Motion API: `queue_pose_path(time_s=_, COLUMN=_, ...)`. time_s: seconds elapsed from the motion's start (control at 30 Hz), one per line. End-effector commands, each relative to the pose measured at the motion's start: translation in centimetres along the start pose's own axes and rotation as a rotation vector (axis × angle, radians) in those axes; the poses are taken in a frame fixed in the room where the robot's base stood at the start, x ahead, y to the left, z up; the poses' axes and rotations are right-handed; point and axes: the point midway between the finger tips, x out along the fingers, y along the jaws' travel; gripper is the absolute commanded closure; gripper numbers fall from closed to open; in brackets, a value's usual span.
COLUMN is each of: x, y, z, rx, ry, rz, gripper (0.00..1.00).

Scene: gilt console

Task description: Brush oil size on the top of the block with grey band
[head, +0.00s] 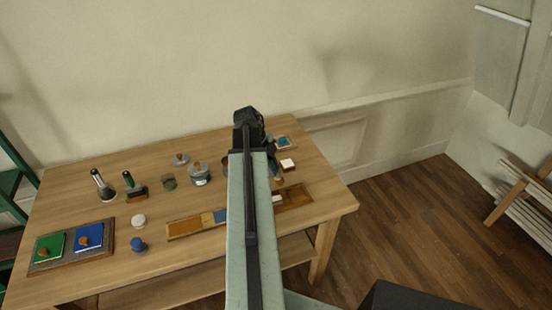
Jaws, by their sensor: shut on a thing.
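My gripper (250,125) is the dark end of my arm, above the back right part of the wooden table. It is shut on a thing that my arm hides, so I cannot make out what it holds. A small white-topped block (288,164) sits just right of my arm. Behind it, a small teal-topped piece (283,141) lies on a grey square. I cannot make out a grey band on either, nor tell which is the task's block. Whether the oil size is in the grey tin (198,173) or elsewhere is not clear.
The table (70,185) holds a board (112,227) with green and blue pads, dark-handled tools (102,185), a white knob (138,221), a blue knob (138,245) and a flat wooden strip (184,229). A brown tray (303,197) is partly behind my arm. The wall is close behind.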

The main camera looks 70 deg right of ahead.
Motion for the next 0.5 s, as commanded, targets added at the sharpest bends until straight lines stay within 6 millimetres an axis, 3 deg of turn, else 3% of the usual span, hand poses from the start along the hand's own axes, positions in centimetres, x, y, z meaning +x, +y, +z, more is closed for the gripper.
queue_pose_path(time_s=0.5, x=-3.5, y=-0.3, z=-0.6, rx=-0.007, ry=0.005, rz=-0.006, gripper=1.0)
